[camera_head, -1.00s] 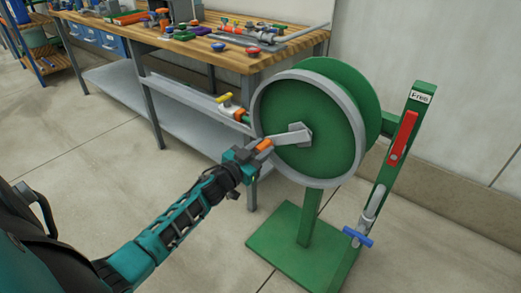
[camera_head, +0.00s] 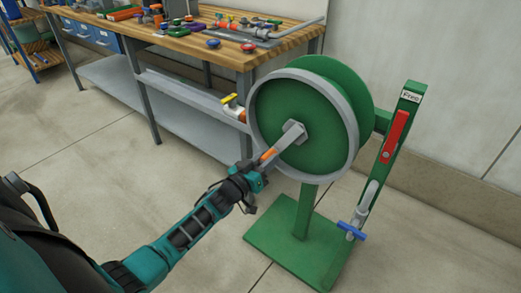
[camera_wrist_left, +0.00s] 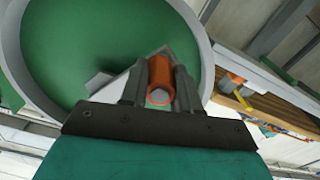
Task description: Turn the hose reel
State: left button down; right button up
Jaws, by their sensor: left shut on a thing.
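The hose reel (camera_head: 285,112) is a green drum with a grey rim on a green post and base plate. A grey crank arm (camera_head: 286,141) runs from its hub down and left to an orange handle (camera_head: 268,155). My left gripper (camera_head: 262,166) is shut on the orange handle, at the lower left of the drum face. In the left wrist view the orange handle (camera_wrist_left: 160,80) sits between the two fingers, in front of the green drum (camera_wrist_left: 90,45). My right gripper is not in view.
A red lever (camera_head: 395,136) on a green post marked "Free" stands right of the reel, with a blue-handled valve (camera_head: 352,231) below. A wooden workbench (camera_head: 240,60) with fittings stands behind. A yellow-handled valve (camera_head: 232,104) is close left of the drum. Floor at left is open.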

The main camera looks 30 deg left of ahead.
pick_arm(q)
jog(key=d+f+n+p, duration=0.1)
jog(key=d+f+n, duration=0.1)
jog(key=d+n, duration=0.3)
jog(key=shift+s+d+n+p, duration=0.3)
jog(key=shift+s+n+p, duration=0.1)
jog(key=shift+n, duration=0.3)
jog(key=shift+d+f, duration=0.1)
jog(key=c, duration=1.2)
grip_release()
jog(key=o, duration=0.4)
jog(key=shift+w, duration=0.1)
jog(key=shift+r, duration=0.25)
